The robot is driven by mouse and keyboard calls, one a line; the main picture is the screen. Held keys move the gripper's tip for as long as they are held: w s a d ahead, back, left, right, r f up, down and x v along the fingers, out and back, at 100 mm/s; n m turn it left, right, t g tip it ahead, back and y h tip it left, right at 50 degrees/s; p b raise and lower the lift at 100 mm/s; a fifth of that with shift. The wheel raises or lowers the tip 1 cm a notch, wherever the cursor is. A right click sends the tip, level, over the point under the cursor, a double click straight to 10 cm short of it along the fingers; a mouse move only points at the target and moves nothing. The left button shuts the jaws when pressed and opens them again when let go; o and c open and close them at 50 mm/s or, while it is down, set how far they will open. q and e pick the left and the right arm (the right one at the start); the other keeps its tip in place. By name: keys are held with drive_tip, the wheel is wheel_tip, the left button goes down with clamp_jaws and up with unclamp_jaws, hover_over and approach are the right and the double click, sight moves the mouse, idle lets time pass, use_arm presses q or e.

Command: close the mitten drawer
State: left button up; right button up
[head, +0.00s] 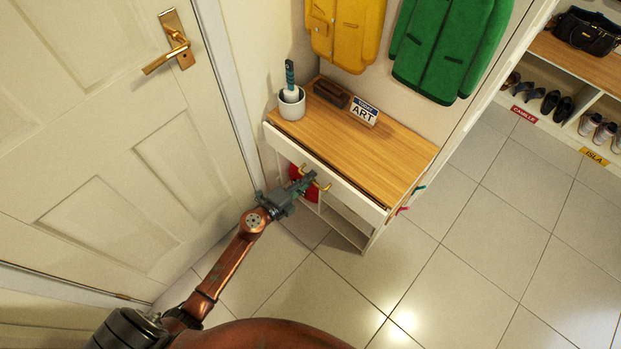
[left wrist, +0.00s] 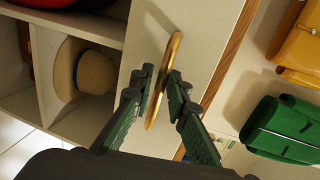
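The drawer (head: 340,181), with a white front, is at the top of the small wood-topped cabinet. A narrow dark gap shows behind its front at the right end, so it looks slightly out. Its brass handle (head: 326,188) is on the front; in the left wrist view the handle (left wrist: 175,50) runs between my fingers. My left gripper (head: 312,178) is at the handle's middle. Its fingers (left wrist: 162,82) are close on both sides of the bar and look shut on it. The drawer's inside is hidden. My right gripper is not in view.
The wooden top (head: 375,147) holds a cup with a brush (head: 291,103), a dark brush (head: 331,93) and a sign (head: 365,111). Cubbies below hold a straw hat (left wrist: 95,72). A white door (head: 120,130) is at left. Tiled floor at right is clear.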

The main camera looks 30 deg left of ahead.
use_arm(q)
drive_tip(key=shift+w, duration=0.15)
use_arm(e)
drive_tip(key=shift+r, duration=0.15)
use_arm(q)
drive_tip(key=shift+c, duration=0.4)
clamp_jaws()
drive_tip(key=shift+w+d+r, duration=0.1)
drive_tip(key=shift+w, duration=0.05)
drive_tip(key=shift+r+p+x, duration=0.2)
drive_tip(key=shift+p+x, duration=0.15)
drive_tip(key=shift+x, duration=0.7)
drive_tip(key=shift+o, duration=0.4)
unclamp_jaws()
drive_tip(key=shift+w, duration=0.1)
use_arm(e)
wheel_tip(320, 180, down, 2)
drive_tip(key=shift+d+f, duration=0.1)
